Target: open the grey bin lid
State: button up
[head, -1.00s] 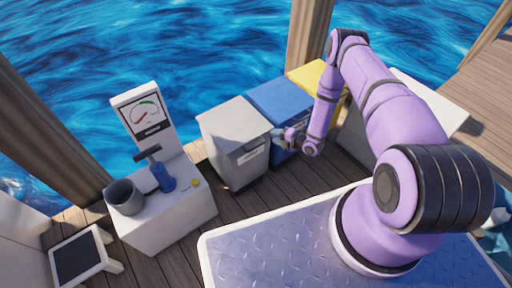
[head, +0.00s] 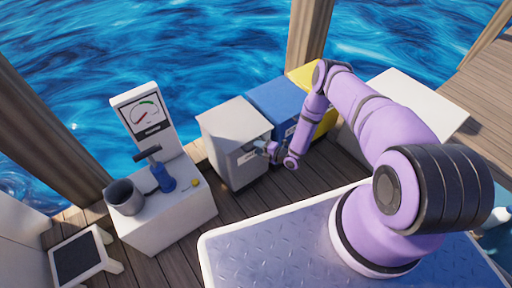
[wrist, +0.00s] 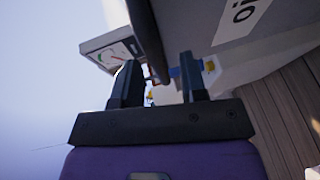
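The grey bin (head: 228,165) stands on the deck at the centre of the head view. Its lid (head: 232,120) lies flat and closed on top. My gripper (head: 264,147) is at the upper front of the bin, just below the lid's front edge, by the label. In the wrist view, my gripper's two dark fingers (wrist: 160,82) stand apart with a gap between them. A dark edge (wrist: 148,40) of the lid runs just beyond the fingertips. The bin's front wall (wrist: 205,25) with its white label fills the upper right there. Whether the fingers touch the lid is unclear.
A blue bin (head: 275,100) and a yellow bin (head: 309,78) stand right of the grey one. A white cabinet (head: 165,222) with a gauge panel (head: 143,115), blue pump (head: 160,172) and dark cup (head: 124,197) stands to the left. Deck planks between are clear.

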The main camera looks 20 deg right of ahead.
jog(key=shift+x, duration=0.9)
grip_shut()
jog(key=shift+r, duration=0.15)
